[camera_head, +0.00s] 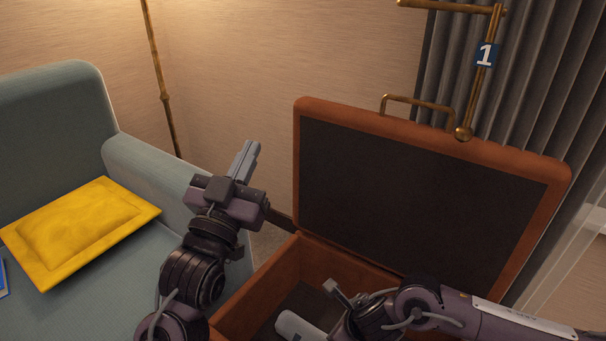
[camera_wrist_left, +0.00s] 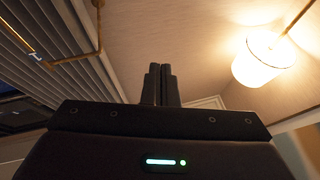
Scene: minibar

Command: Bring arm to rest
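My left arm comes in from the lower left of the head view. My left gripper (camera_head: 246,160) is raised, with its fingers pointing up, in front of the wall and between the sofa and the open case. Its two fingers lie together with nothing between them. The fingers (camera_wrist_left: 159,85) also show side by side and empty in the left wrist view. My right arm reaches in from the lower right over the open case. My right gripper (camera_head: 338,291) is low over the case, small and partly hidden by its own wrist.
A brown case (camera_head: 246,306) stands open with its dark-lined lid (camera_head: 420,190) upright. A whitish object (camera_head: 297,327) shows inside it. A blue-green sofa (camera_head: 150,165) with a yellow cushion (camera_head: 82,229) is on the left. A brass rail (camera_head: 478,75) and grey curtain (camera_head: 540,90) are behind the lid.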

